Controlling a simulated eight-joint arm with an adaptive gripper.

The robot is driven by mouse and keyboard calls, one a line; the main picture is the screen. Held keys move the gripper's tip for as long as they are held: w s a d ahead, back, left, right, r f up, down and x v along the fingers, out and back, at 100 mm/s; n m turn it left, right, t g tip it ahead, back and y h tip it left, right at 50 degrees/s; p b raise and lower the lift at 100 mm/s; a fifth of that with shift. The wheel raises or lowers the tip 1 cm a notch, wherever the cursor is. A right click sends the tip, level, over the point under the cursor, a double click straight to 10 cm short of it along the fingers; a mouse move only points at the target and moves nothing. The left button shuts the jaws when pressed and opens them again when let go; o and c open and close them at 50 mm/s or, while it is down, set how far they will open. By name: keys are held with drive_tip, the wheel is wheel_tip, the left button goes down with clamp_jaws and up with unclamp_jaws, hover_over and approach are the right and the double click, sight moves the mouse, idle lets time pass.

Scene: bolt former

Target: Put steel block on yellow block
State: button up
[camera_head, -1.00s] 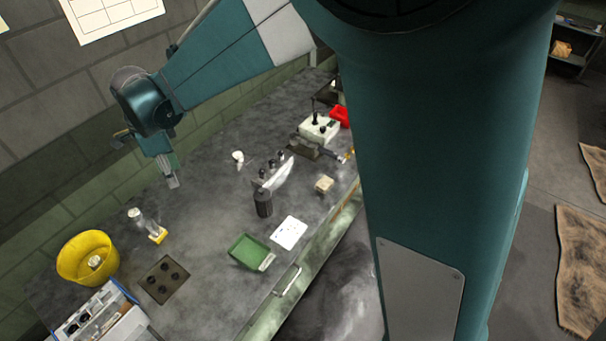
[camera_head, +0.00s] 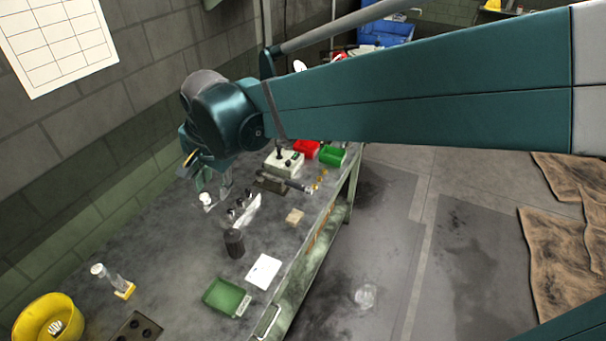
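My gripper (camera_head: 225,190) hangs from the dark teal wrist over the back part of the bench, near a small white object (camera_head: 206,200). Its fingers are small and pale here; I cannot tell whether they are apart or hold anything. A small yellow block (camera_head: 124,291) sits on the bench at the lower left, at the foot of a clear bottle-like item (camera_head: 113,279). The gripper is far from it, up and to the right. I cannot pick out a steel block with certainty; a pale metallic piece with several dark knobs (camera_head: 240,212) lies just below the gripper.
A dark cylinder (camera_head: 234,243), beige block (camera_head: 294,216), white card (camera_head: 263,271) and green tray (camera_head: 224,298) stand on the bench. A yellow bowl (camera_head: 47,318) is at lower left. A control box (camera_head: 283,162) and red bin (camera_head: 306,149) lie behind. Bare bench shows left of the cylinder.

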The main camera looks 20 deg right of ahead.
drive_tip(key=s+d+n+t, duration=0.2)
drive_tip(key=s+d+n, duration=0.2)
drive_tip(key=s+d, duration=0.4)
drive_tip(key=s+d+n+t+h, duration=0.1)
drive_tip(key=s+d+n, duration=0.3)
drive_tip(key=s+d, duration=0.5)
drive_tip(key=d, duration=0.7)
drive_tip(key=shift+f+n+t, duration=0.4)
